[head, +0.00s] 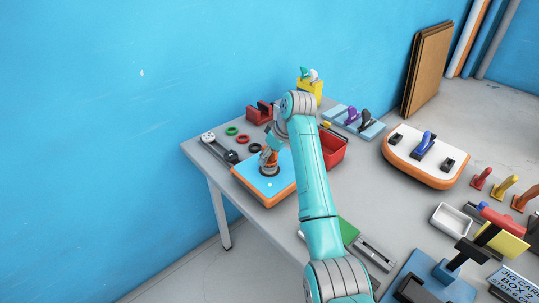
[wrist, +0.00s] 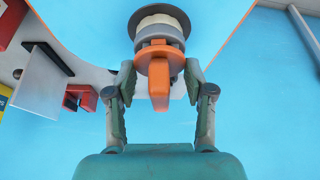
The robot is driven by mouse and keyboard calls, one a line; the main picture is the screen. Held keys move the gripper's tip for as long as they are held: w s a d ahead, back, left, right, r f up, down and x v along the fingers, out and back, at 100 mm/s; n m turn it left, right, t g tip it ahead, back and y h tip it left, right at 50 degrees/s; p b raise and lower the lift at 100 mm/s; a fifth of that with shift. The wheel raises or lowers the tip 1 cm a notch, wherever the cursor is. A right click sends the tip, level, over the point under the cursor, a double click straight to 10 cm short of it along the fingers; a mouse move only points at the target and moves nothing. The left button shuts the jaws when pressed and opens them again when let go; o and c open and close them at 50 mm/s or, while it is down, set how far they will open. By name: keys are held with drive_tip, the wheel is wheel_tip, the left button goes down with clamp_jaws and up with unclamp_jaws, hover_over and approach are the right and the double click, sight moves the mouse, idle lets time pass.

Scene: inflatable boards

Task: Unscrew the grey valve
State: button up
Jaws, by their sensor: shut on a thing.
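The grey valve (wrist: 160,33) shows in the wrist view as a round grey body with a pale top, set in a dark ring. An orange key-like piece (wrist: 158,78) sits against its near side, its tab pointing toward my palm. My gripper (wrist: 158,74) is shut on this orange piece, one finger on each side. In the head view my gripper (head: 268,152) is over a blue board (head: 284,180) with an orange rim on the table. A dark ring shows under the orange piece; the grip itself is small there and partly hidden by my arm.
A red bin (head: 333,150) stands right of my arm. Red, green and black rings (head: 243,139) and a dark-handled tool (head: 220,149) lie left of the board. A red block (head: 258,112) and yellow container (head: 311,88) are behind. The blue wall is close to the table's left edge.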

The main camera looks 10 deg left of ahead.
drive_tip(key=shift+n+g, duration=0.4)
drive_tip(key=shift+n, duration=0.5)
drive_tip(key=shift+n+g+y, duration=0.3)
drive_tip(key=shift+n+g, duration=0.4)
drive_tip(key=shift+n, duration=1.1)
drive_tip(key=shift+n+g, duration=0.4)
drive_tip(key=shift+n, duration=0.4)
drive_tip(key=shift+f+n+g, duration=0.1)
drive_tip(key=shift+n+g, duration=0.2)
drive_tip(key=shift+n, duration=0.6)
drive_tip(key=shift+n+g+h, duration=0.4)
drive_tip(key=shift+n+g, duration=0.3)
drive_tip(key=shift+n, duration=1)
drive_tip(key=shift+s, duration=0.1)
